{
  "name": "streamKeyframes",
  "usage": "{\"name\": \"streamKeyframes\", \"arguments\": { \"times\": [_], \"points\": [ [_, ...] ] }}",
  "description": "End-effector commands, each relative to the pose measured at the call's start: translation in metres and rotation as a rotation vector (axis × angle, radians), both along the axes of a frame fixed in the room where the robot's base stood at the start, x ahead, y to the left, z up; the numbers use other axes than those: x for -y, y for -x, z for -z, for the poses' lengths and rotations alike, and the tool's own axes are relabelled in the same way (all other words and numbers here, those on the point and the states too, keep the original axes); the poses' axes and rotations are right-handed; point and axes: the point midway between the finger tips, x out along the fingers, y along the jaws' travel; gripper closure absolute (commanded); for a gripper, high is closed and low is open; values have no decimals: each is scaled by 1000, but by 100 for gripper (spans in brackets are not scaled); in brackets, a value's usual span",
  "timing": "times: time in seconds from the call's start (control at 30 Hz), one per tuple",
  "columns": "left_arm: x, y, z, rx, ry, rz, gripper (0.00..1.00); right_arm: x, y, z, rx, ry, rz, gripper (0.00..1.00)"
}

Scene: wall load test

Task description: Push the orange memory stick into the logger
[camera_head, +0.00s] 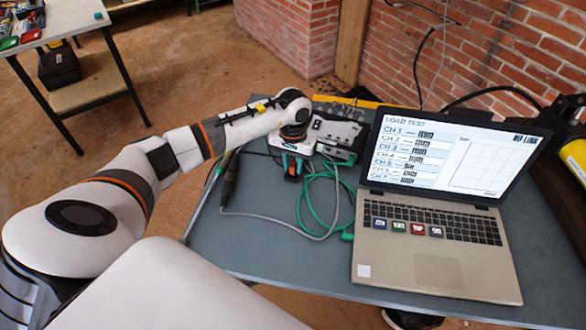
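The logger, a grey box (340,132) with a green-edged lower part, stands at the far side of the grey table (290,262), left of the laptop. My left arm reaches in from the left, and my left gripper (293,176) points down at the logger's near left side. Its fingertips are small and dark here, so I cannot tell whether they are open or shut. A little orange shows near them, but I cannot make out a memory stick there. My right gripper is not in view.
An open laptop (432,250) showing "LOAD TEST" fills the table's right side, with several small coloured pieces on it. A green cable (304,204) and a grey cable (262,217) loop across the table before the logger. A brick wall (480,50) stands behind.

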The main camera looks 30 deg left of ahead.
Motion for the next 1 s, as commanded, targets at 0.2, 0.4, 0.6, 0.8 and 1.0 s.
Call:
{"name": "streamKeyframes", "arguments": {
  "times": [0.2, 0.4, 0.6, 0.8, 1.0],
  "points": [
    [0, 0, 0, 0, 0, 0, 100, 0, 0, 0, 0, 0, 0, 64],
    [0, 0, -4, 0, 0, 1, 100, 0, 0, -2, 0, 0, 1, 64],
    [0, 0, -16, 1, 0, 2, 100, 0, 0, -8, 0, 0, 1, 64],
    [0, 0, -28, 1, 0, 1, 100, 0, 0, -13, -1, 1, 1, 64],
    [0, 0, -40, 0, -1, 1, 100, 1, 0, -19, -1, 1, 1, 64]
  ]
}}
